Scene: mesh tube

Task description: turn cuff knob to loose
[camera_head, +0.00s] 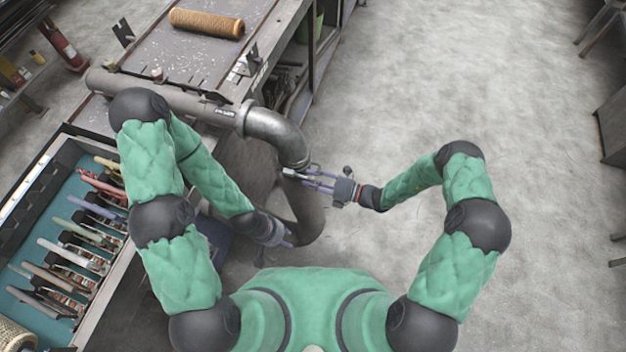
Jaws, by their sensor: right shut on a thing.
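A grey metal pipe ends in a downward elbow (280,134), with a cuff (292,172) around its lower end. A dark flexible tube (308,212) hangs below the cuff and curves down to the left. My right gripper (307,178) reaches in from the right and is shut at the cuff's right side, on what seems to be the cuff knob. The knob itself is hidden between the purple fingers. My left gripper (287,240) is lower, beside the tube's lower part. Whether its fingers are open or touch the tube cannot be told.
A bench (165,62) behind the pipe holds a tan ribbed roll (206,23). At the left, a teal-lined tray (28,247) holds several hand tools. A red extinguisher (66,47) stands far left.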

